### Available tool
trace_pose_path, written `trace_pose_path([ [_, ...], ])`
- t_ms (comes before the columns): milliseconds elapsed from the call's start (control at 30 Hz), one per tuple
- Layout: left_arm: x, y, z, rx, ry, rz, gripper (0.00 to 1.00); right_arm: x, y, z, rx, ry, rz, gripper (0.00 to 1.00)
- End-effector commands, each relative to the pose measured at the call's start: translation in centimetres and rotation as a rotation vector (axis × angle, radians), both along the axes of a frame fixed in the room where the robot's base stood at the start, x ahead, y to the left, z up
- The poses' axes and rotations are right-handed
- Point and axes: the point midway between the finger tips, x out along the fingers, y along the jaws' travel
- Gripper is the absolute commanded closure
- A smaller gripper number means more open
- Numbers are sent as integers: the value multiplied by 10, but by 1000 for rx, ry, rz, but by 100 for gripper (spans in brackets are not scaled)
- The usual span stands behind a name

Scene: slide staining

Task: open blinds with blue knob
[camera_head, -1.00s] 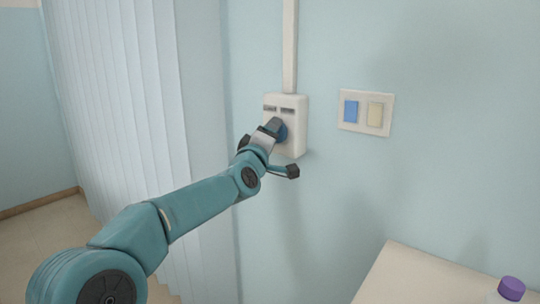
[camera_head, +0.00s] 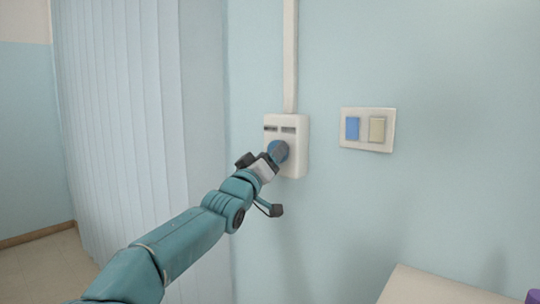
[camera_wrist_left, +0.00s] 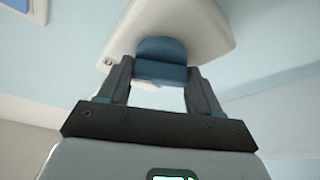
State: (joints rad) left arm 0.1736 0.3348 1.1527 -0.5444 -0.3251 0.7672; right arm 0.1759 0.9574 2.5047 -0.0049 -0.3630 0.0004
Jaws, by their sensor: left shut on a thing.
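A blue knob (camera_head: 278,150) sits on a white control box (camera_head: 298,142) on the wall, under a vertical white conduit. My left gripper (camera_head: 271,158) reaches up to the knob from the lower left. In the left wrist view my left gripper (camera_wrist_left: 161,80) has its two fingers on either side of the blue knob (camera_wrist_left: 161,62), shut on it. The white vertical blinds (camera_head: 120,130) hang closed at the left. My right gripper is not in view.
A wall plate (camera_head: 344,140) with a blue switch (camera_head: 353,129) and a beige switch (camera_head: 377,130) is right of the box. A pale table (camera_head: 430,290) is at the lower right, with a purple object (camera_head: 533,297) at the picture's edge. The wall between is bare.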

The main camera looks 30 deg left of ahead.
Motion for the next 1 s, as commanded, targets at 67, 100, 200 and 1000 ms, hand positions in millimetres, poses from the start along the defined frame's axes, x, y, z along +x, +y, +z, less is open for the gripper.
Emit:
trace_pose_path([
  [67,1,0,-2,9,5,0,67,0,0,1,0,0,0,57],
  [100,1,0,-2,11,5,0,67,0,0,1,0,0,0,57],
  [200,1,0,-2,14,4,0,66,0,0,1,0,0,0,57],
  [1000,-16,-2,-8,13,-2,0,11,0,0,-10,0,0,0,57],
])
